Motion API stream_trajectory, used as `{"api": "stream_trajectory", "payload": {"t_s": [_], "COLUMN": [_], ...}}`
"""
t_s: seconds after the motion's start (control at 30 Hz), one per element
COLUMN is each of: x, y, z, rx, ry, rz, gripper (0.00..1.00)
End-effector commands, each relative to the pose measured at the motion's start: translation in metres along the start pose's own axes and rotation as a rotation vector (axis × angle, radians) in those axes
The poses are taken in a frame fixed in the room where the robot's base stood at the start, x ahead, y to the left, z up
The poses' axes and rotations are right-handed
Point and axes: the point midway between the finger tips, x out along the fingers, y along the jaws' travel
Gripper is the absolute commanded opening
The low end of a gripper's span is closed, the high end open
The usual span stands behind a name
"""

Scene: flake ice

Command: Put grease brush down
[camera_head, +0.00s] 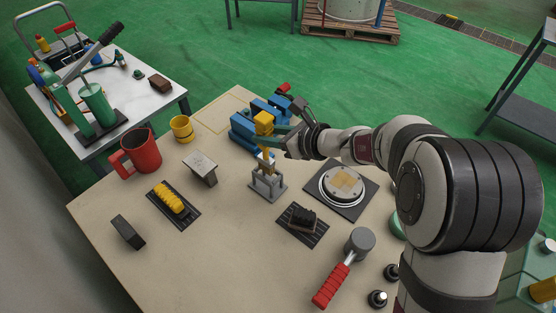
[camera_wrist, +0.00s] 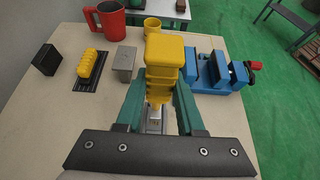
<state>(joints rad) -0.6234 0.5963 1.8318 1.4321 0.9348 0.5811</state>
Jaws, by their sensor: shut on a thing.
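My gripper (camera_head: 272,142) is shut on the yellow grease brush (camera_head: 263,119) and holds it roughly upright, its thick yellow end on top. In the wrist view, the brush (camera_wrist: 164,52) sits between the two green fingers of my gripper (camera_wrist: 160,98). The lower end of the brush is at the top of a small grey metal stand (camera_head: 268,184). I cannot tell whether the brush rests in the stand or hangs just over it. The stand (camera_wrist: 154,122) is mostly hidden behind the brush and fingers in the wrist view.
A blue vise (camera_head: 243,130) stands close behind my gripper. Around the stand are a grey block (camera_head: 201,166), a black brush on a dark mat (camera_head: 302,218), a round plate (camera_head: 342,184) and a red-handled mallet (camera_head: 335,282). A red mug (camera_head: 140,152) and yellow cup (camera_head: 182,129) stand farther left.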

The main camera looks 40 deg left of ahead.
Motion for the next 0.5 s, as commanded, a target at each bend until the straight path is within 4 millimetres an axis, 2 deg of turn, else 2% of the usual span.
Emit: {"api": "stream_trajectory", "payload": {"t_s": [0.03,0.3,0.5], "x": [0.006,0.03,0.033], "y": [0.0,0.0,-0.001], "z": [-0.012,-0.058,-0.063], "rx": [0.005,0.003,0.0], "ry": [0.002,0.002,-0.001], "rz": [0.002,0.0,-0.002], "gripper": [0.0,0.0,0.0]}}
